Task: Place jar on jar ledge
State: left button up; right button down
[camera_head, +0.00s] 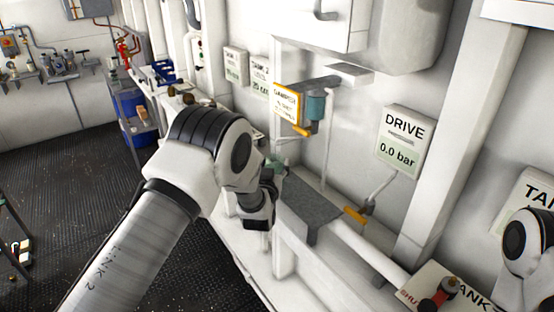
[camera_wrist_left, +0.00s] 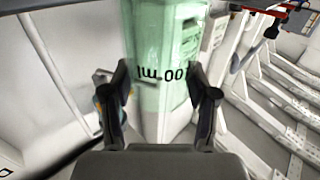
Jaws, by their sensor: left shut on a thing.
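The jar (camera_wrist_left: 160,45) is pale green and see-through with dark lettering, and it fills the upper middle of the left wrist view. My left gripper (camera_wrist_left: 161,92) has one finger on each side of it and is shut on it. In the head view, the left gripper (camera_head: 266,190) is partly hidden by my left wrist, and only a small green part of the jar (camera_head: 276,163) shows. A flat grey ledge (camera_head: 312,210) juts from the wall just right of the gripper. The jar appears held near the ledge's left end, apparently above its level. My right gripper is not in view.
An orange-framed sign (camera_head: 286,104) and a teal cylinder (camera_head: 316,107) are on the wall above the ledge. A pipe with a yellow handle (camera_head: 355,216) is to its right, below the DRIVE gauge (camera_head: 402,140). The dark floor (camera_head: 80,190) at left is mostly open.

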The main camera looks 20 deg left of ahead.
aim_at(276, 159)
pick_arm(q)
jog(key=shift+w+a+r, duration=0.1)
jog(key=shift+w, duration=0.6)
jog(key=w, duration=0.1)
jog(key=w+b, duration=0.1)
jog(key=w, duration=0.1)
jog(key=shift+a, duration=0.25)
jog(key=shift+w+p, duration=0.25)
jog(key=shift+p, duration=0.05)
jog(key=shift+w+f, duration=0.1)
jog(key=shift+f, duration=0.15)
jog(key=shift+s, duration=0.2)
jog(key=shift+b, duration=0.4)
jog(key=o, duration=1.3)
jog(key=shift+f, duration=0.1)
jog(key=shift+o, duration=0.2)
